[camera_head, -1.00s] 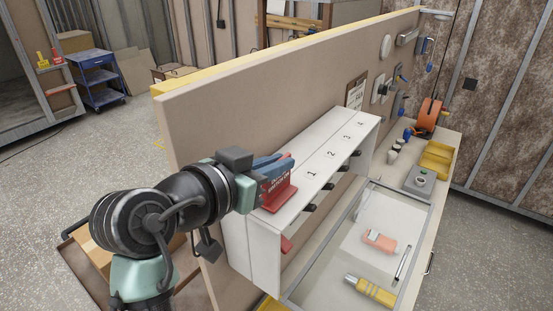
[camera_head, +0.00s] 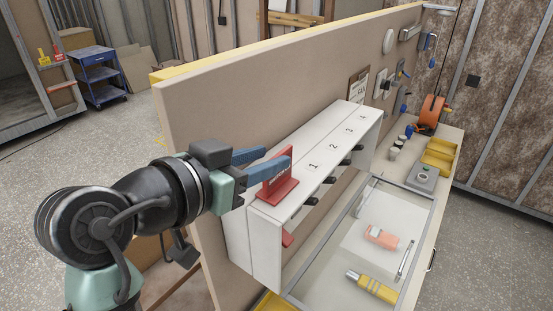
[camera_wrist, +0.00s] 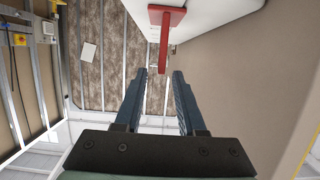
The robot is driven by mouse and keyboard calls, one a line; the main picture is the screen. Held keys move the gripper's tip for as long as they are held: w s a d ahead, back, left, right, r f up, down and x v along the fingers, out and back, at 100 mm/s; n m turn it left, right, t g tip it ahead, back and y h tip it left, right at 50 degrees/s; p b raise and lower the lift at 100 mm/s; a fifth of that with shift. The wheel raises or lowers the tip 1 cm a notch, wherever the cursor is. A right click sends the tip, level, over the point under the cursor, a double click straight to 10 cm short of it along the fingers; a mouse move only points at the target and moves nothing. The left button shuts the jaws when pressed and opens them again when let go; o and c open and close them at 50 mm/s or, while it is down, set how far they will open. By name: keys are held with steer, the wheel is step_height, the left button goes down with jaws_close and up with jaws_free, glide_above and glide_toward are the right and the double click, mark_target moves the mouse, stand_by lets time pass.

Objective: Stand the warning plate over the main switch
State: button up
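The red warning plate (camera_head: 279,183) stands upright on its flat base on top of the white switch box (camera_head: 264,235), at the near left end. Its lettering is partly hidden by my gripper. The red main switch (camera_head: 287,240) sticks out of the box front below that end, under the plate. My gripper (camera_head: 287,158) is open and empty, its blue fingers at the plate's upper part in the head view. In the wrist view the plate (camera_wrist: 165,27) lies beyond the fingertips (camera_wrist: 159,73), with a visible gap between the two fingers.
Black switches (camera_head: 329,181) line the box front beside labels 1 and up. A beige partition (camera_head: 235,95) stands close behind the box.

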steer(key=b+v, duration=0.2)
steer(key=v, duration=0.6)
steer(key=shift+s, duration=0.15)
steer(key=shift+a+r, duration=0.1)
steer(key=w+d+r+n+t+y, duration=0.2)
steer(key=r+t, duration=0.2)
steer(key=r, duration=0.2)
steer(key=w+d+r+n+t+y, duration=0.2)
steer(key=r+t, duration=0.2)
steer(key=r, duration=0.1)
steer(key=s+d+r+n+t+y, duration=0.3)
steer(key=s+r+t+y, duration=0.1)
steer(key=s+r+t, duration=0.3)
step_height(320, 180, up, 4)
steer(key=s, duration=0.2)
steer(key=shift+s+t, duration=0.25)
steer(key=shift+t, duration=0.05)
steer(key=shift+r, duration=0.1)
